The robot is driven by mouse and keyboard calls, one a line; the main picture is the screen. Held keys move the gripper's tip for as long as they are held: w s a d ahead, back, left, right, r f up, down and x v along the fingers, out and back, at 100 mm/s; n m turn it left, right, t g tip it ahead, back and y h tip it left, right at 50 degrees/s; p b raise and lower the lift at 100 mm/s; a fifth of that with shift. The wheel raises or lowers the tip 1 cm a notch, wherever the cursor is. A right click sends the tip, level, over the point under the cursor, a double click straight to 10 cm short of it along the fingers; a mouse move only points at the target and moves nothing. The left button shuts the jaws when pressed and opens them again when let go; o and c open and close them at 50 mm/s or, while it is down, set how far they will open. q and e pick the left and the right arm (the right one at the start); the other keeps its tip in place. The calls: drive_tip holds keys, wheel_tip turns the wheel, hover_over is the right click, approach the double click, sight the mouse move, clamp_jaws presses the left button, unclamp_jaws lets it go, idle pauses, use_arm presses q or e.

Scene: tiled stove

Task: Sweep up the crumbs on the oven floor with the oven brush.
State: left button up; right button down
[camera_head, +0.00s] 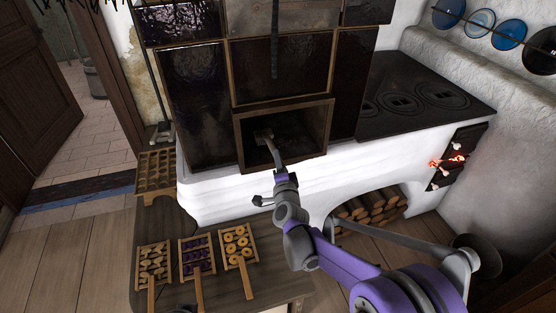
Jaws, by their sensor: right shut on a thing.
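The oven opening (318,125) is a dark square recess in the brown tiled stove, with a metal frame.
Three wooden boards of small goods (152,262) lie on the bench below, handles towards me. An empty slotted tray (156,170) is left of the stove. A cooktop (420,100) is on the right, with glowing embers (457,158) below its end. Firewood (370,208) fills the arch.

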drive_tip(key=shift+s+d+r, duration=0.1)
drive_tip(key=shift+s+d, duration=0.1)
drive_tip(key=shift+s, duration=0.35)
drive_tip(key=shift+s+d+r, duration=0.1)
drive_tip(key=shift+s+d, duration=0.05)
drive_tip(key=shift+s, duration=0.35)
drive_tip(key=shift+s+d+f, duration=0.1)
drive_tip(key=shift+s+d, duration=0.15)
drive_tip(key=shift+s, duration=0.5)
drive_tip(key=shift+s+d+f, duration=0.1)
drive_tip(key=shift+s+d, duration=0.1)
drive_tip(key=shift+s, duration=0.5)
drive_tip(key=shift+s+d, duration=0.25)
drive_tip(key=shift+s, duration=0.5)
drive_tip(key=shift+w+a, duration=0.35)
drive_tip(key=shift+w, duration=0.75)
drive_tip(key=shift+w+a, duration=0.35)
drive_tip(key=shift+w, duration=0.8)
drive_tip(key=shift+w+a, duration=0.35)
drive_tip(key=shift+w, duration=0.75)
drive_tip(key=shift+s+d, duration=0.35)
drive_tip(key=shift+s, duration=0.8)
drive_tip(key=shift+s+d, duration=0.4)
drive_tip(key=shift+s, duration=0.7)
drive_tip(key=shift+s+d, duration=0.35)
drive_tip(key=shift+s, duration=0.8)
drive_tip(key=shift+r, duration=0.1)
drive_tip(key=shift+r+p, duration=0.65)
drive_tip(key=shift+r, duration=0.6)
